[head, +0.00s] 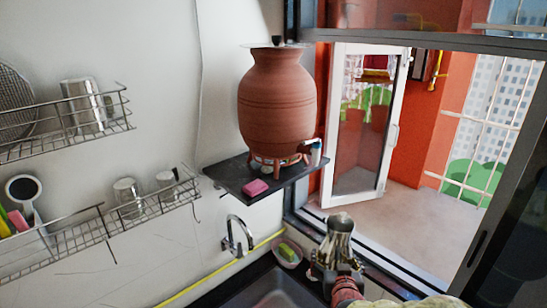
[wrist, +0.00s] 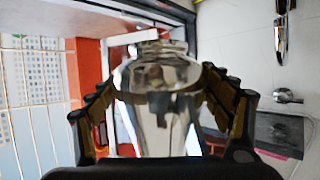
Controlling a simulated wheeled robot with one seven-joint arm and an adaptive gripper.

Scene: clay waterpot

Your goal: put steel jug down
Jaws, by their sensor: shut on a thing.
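The steel jug (head: 341,226) is shiny and narrow-necked, and looks roughly upright at the lower right of centre in the head view. My gripper (head: 338,254) is shut on the jug and holds it up beside the window opening. In the wrist view the jug (wrist: 160,95) fills the middle. The gripper fingers (wrist: 160,105) lie along both of its sides. The jug's lower part is hidden by my gripper in the head view. I cannot see anything directly beneath it.
A clay pot (head: 277,105) with a tap stands on a dark shelf (head: 233,183) beside a pink block (head: 257,187). Below are a curved faucet (head: 236,235), a sink (head: 262,290) and a soap dish (head: 288,255). Wire racks (head: 75,238) hang at left. A window frame (head: 400,268) runs at right.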

